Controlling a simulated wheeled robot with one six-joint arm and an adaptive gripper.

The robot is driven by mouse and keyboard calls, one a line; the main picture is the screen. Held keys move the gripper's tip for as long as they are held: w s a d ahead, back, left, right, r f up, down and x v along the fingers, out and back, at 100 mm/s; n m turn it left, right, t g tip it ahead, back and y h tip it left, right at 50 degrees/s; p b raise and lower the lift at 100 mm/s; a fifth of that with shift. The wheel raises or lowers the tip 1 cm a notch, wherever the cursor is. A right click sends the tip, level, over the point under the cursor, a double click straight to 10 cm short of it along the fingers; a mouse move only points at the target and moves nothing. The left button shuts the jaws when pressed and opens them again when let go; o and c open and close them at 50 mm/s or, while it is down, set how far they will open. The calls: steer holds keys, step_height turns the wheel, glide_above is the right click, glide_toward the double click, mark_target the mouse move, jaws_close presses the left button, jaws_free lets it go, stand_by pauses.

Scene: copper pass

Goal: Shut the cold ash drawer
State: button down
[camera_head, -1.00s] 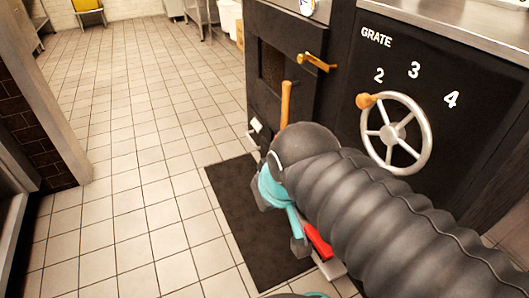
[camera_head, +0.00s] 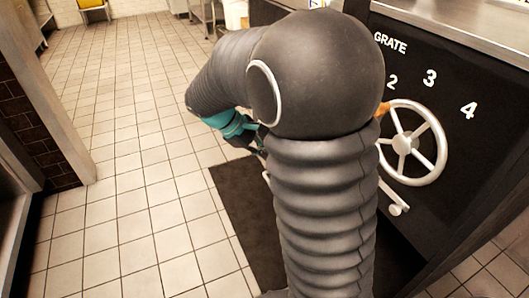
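The ash drawer cannot be made out for certain; my own dark ribbed arm covers most of the lower front of the black oven (camera_head: 450,135). A short pale metal bar handle (camera_head: 397,206) shows low on that front, below the spoked wheel, just right of my arm. I cannot tell which drawer it belongs to or whether that drawer is out. My gripper (camera_head: 256,146) is partly seen at the left of the arm, beyond its teal wrist band, low by the oven's left part. Its fingertips are hidden, as is anything they touch.
The silver wheel (camera_head: 403,143) with an orange knob stands out from the front beside the numbers 2, 3, 4 under GRATE. A dark mat (camera_head: 245,205) lies on the tiled floor. Open floor (camera_head: 130,130) spreads left, up to a brick-and-pale wall edge (camera_head: 55,110).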

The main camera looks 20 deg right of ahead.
steer(key=w+a+f+n+t+h+p, duration=0.1)
steer(key=w+f+n+h, duration=0.45)
steer(key=w+f, duration=0.55)
steer(key=w+a+f+n+t+h, duration=0.1)
steer(key=w+f+n+h, duration=0.5)
steer(key=f, duration=0.9)
steer(key=shift+m+y, duration=0.25)
steer(key=shift+y, duration=0.1)
steer(key=d, duration=0.9)
steer(key=w+d, duration=0.1)
steer(key=d, duration=0.4)
steer(key=shift+w+r, duration=0.1)
steer(key=shift+r, duration=0.1)
steer(key=shift+d, duration=0.1)
steer(key=d+b, duration=0.1)
steer(key=d, duration=0.5)
steer(key=shift+w+d, duration=0.15)
steer(key=shift+d, duration=0.2)
